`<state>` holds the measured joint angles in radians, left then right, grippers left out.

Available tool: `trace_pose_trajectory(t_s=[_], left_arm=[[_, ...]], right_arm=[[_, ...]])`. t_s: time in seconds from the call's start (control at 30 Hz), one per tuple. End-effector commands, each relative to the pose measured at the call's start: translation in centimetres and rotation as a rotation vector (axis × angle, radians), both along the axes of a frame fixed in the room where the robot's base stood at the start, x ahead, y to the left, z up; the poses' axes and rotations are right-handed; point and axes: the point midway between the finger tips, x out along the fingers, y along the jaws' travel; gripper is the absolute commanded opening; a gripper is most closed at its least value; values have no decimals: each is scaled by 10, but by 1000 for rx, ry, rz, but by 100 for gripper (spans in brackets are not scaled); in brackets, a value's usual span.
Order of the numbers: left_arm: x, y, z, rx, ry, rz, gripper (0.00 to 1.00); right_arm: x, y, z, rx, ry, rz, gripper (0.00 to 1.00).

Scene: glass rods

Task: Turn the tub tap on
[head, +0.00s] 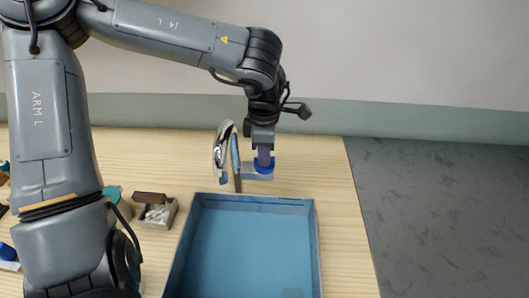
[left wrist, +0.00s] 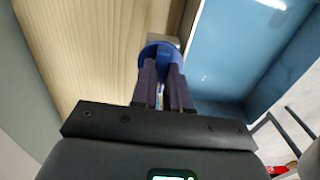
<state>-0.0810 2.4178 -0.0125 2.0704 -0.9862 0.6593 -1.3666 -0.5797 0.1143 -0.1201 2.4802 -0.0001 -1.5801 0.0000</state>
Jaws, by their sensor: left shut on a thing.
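The blue tub (head: 197,222) stands on the wooden table, its inside empty as far as it shows. At its far edge is the tap, a pale body (head: 250,172) with a round blue knob (head: 264,171). My left gripper (head: 264,160) comes down from above and is shut on the blue knob. In the left wrist view, its dark fingers (left wrist: 164,75) close on the knob (left wrist: 158,49), and the tub (left wrist: 230,50) lies to the right. The fingers hide part of the knob. My right gripper is not in view.
A shiny rounded object (head: 221,150) stands upright just left of the tap, close to my gripper. A small tray of white pieces (head: 158,213) sits left of the tub. Bare wooden tabletop (head: 335,190) lies to the right, with grey floor (head: 440,210) beyond.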

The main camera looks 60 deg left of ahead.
Motion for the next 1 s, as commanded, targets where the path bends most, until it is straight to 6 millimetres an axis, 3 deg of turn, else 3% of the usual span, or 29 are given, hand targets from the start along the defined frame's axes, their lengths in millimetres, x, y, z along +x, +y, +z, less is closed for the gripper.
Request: trace_pose_trajectory(t_s=[0.37, 1.0], left_arm=[[0, 0, 2, -1, 2, 144, 0], [0, 0, 2, -2, 1, 733, 0]], right_arm=[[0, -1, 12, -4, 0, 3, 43], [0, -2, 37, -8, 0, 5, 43]])
